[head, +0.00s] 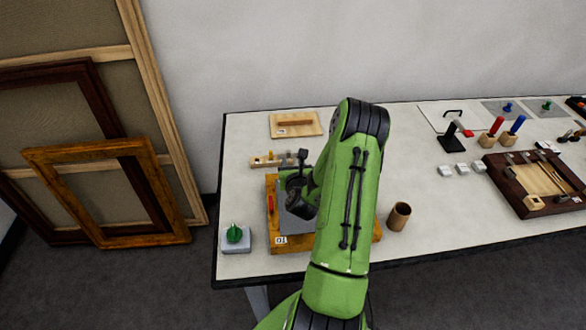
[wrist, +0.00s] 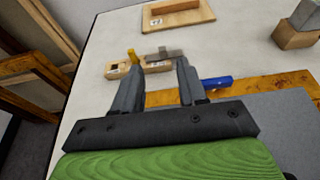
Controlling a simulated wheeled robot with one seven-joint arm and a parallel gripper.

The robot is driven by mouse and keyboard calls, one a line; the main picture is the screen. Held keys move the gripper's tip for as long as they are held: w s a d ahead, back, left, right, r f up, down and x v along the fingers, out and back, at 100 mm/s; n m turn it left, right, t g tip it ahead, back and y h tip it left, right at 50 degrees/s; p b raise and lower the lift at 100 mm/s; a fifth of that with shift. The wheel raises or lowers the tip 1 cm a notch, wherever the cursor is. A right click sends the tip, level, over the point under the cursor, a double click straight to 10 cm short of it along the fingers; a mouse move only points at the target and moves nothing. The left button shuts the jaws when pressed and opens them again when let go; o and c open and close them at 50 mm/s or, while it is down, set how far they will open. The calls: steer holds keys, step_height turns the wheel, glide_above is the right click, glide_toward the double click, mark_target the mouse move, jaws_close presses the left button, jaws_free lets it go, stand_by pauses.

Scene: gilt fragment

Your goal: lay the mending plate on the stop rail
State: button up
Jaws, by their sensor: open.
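My gripper (wrist: 157,68) is open, with nothing between its fingers. In the wrist view its fingertips stand in front of a small wooden holder (wrist: 118,71). A flat grey metal piece (wrist: 166,54), which looks like the mending plate, rests across that holder beside a yellow peg. The holder also shows in the head view (head: 260,162), left of my arm. Behind it lies a light wooden board (head: 312,130) with a brown strip (head: 295,123) across it, which looks like the stop rail. The strip is bare and also shows in the wrist view (wrist: 175,6).
A wooden frame (head: 274,240) around a grey panel lies under my arm. A blue object (wrist: 216,82) lies by its edge, close right of my fingers. A green-knobbed box (head: 235,240) and a brown cup (head: 399,216) stand either side. A dark tray (head: 497,184) is far right.

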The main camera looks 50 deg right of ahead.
steer(key=w+a+r+n+y, duration=0.2)
steer(key=a+r+n+y, duration=0.2)
steer(key=a+r+n, duration=0.5)
steer(key=w+a+r+n+y, duration=0.25)
steer(key=a+r+n, duration=0.25)
steer(key=a+n, duration=0.75)
steer(key=s+a+r+n+g, duration=0.1)
steer(key=s+a+r+n, duration=0.1)
steer(key=s+n, duration=0.5)
steer(key=s+a+r+n+g+y, duration=0.1)
steer(key=s+a+r+n+g, duration=0.1)
steer(key=s+a+n, duration=0.3)
steer(key=s+a+r+n+g+y, duration=0.1)
steer(key=s+a+r+n+g, duration=0.1)
steer(key=s+n, duration=0.8)
step_height(320, 180, up, 2)
steer(key=s+a, duration=0.1)
steer(key=s, duration=0.1)
steer(key=shift+s+a, duration=0.35)
steer(key=shift+a, duration=0.05)
steer(key=shift+n+y, duration=0.25)
